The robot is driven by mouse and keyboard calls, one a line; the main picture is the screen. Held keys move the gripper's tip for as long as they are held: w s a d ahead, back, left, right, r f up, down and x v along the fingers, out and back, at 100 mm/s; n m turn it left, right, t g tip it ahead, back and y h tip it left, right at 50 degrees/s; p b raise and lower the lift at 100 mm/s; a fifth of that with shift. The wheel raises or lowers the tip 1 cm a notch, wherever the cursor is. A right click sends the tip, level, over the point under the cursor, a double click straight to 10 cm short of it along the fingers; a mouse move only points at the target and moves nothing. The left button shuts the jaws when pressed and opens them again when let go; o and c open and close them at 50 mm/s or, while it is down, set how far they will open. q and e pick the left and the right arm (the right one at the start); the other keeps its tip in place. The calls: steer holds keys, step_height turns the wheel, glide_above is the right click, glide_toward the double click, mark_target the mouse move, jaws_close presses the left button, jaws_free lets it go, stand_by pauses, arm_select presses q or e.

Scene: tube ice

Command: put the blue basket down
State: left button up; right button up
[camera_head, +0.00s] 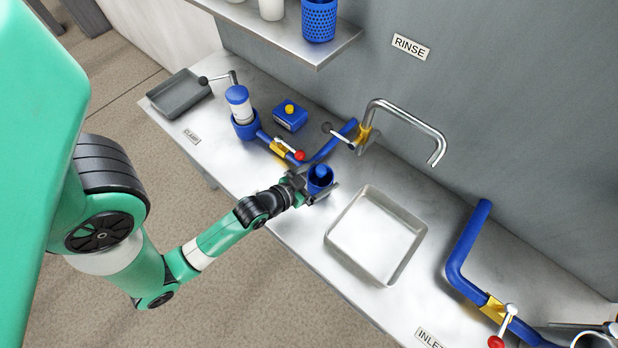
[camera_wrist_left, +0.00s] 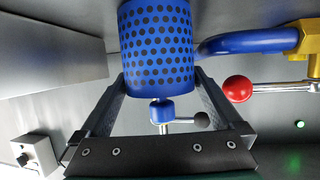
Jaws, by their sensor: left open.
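The dotted blue basket (camera_head: 320,175) is at the counter's front part, left of the shallow metal tray (camera_head: 340,247). It looks to rest on the counter, though its base is partly hidden by my fingers. My left gripper (camera_head: 316,188) is open at it, with one finger on either side. In the left wrist view the basket (camera_wrist_left: 157,45) is between the fingertips of my left gripper (camera_wrist_left: 158,80), with its perforated side facing me. Whether a finger touches it I cannot tell. My right gripper is not in view.
Another blue basket (camera_head: 319,20) stands on the wall shelf (camera_head: 290,41). A blue pipe with a red-knobbed valve (camera_head: 299,155) runs close behind my left gripper. A curved faucet (camera_head: 405,113) rises behind the metal tray. A grey tray (camera_head: 180,95) lies at far left.

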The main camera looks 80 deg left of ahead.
arm_select(q)
steer(key=p+v, duration=0.1)
steer(key=v, duration=1)
steer(key=shift+s+p, duration=0.2)
steer(key=shift+p, duration=0.2)
steer(key=w+r+m+t+h, duration=0.15)
steer(key=w+r+t, duration=0.55)
steer(key=w+r, duration=1.5)
steer(key=w+d+r+m+t+h, duration=0.1)
steer(key=d+r+t, duration=0.15)
steer(key=r, duration=0.65)
steer(key=w+d+r+m+t+h, duration=0.15)
steer(key=d+r, duration=0.25)
steer(key=r, duration=0.4)
steer(key=s+d+r+m+t+h, duration=0.1)
steer(key=s+d+r+t+h, duration=0.1)
steer(key=r, duration=0.8)
steer(key=s+d+r+m+t+h, duration=0.1)
steer(key=d+r, duration=0.4)
steer(key=r, duration=0.5)
steer(key=shift+s+d+r+m+t+h, duration=0.25)
steer(key=shift+s+m+t+h, duration=0.15)
steer(key=shift+s+t+h, duration=0.6)
steer(key=shift+s+a, duration=0.1)
steer(key=shift+s, duration=0.05)
steer(key=c, duration=0.4)
